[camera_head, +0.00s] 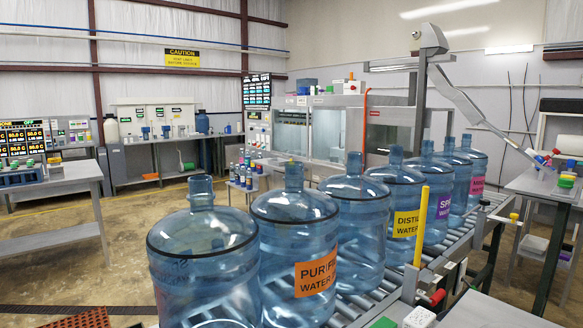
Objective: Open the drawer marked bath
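I see no drawer marked bath in the head view, and no label with that word is readable. Neither of my grippers shows in this view.
Several large blue jugs (203,262) stand in a row on a roller conveyor (347,303), running from front centre to back right. A yellow post (420,226) rises at its near side. A table (535,184) stands right. Floor (112,240) is open at left.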

